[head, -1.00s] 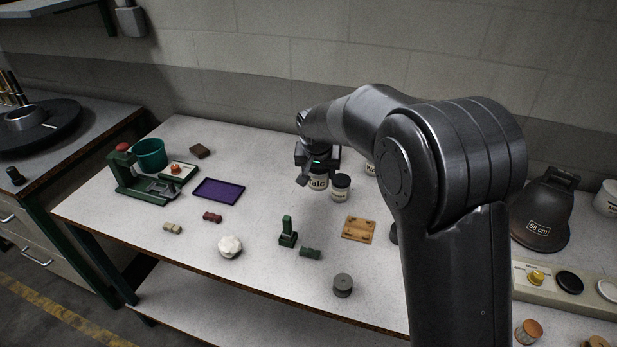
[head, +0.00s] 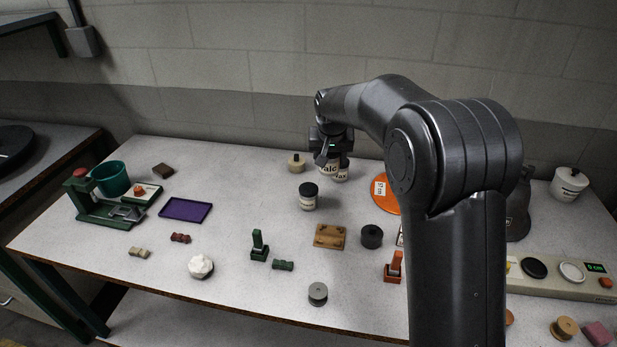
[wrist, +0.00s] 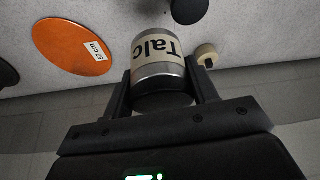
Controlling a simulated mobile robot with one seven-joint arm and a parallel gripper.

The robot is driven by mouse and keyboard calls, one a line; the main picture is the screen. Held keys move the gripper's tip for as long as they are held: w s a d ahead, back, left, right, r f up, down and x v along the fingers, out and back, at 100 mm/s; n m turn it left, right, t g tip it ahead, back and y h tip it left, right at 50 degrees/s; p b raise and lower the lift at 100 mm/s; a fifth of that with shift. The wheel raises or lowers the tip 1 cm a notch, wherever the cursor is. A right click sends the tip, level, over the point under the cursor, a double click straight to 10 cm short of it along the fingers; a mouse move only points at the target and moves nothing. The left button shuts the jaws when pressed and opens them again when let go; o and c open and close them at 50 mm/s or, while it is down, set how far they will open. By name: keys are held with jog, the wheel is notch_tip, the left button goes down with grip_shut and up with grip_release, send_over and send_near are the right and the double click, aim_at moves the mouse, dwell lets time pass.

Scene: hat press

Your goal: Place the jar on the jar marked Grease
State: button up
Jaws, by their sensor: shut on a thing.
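My gripper (head: 330,160) is shut on a jar labelled Talc (head: 329,171). It shows large between the fingers in the wrist view (wrist: 158,52). A dark-lidded jar with a pale label (head: 308,196) stands on the bench in front and slightly left of my gripper. Its label is too small to read. I cannot make out the word Grease on any jar.
An orange disc marked 57 cm (wrist: 75,45) lies on the bench right of my gripper in the head view. A pale knobbed piece (head: 296,163) stands to the left. A wooden block (head: 329,236) and a dark cylinder (head: 372,236) are nearer. The wall is close behind.

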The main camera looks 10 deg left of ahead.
jog(key=a+f, duration=0.1)
jog(key=a, duration=0.1)
jog(key=a+f, duration=0.1)
jog(key=a, duration=0.1)
jog(key=a+f, duration=0.1)
jog(key=a, duration=0.1)
jog(key=shift+w+f, duration=0.3)
jog(key=shift+w, duration=0.05)
jog(key=shift+f, duration=1.95)
jog(key=shift+f, duration=0.15)
jog(key=o, duration=1.1)
jog(key=shift+c, duration=0.2)
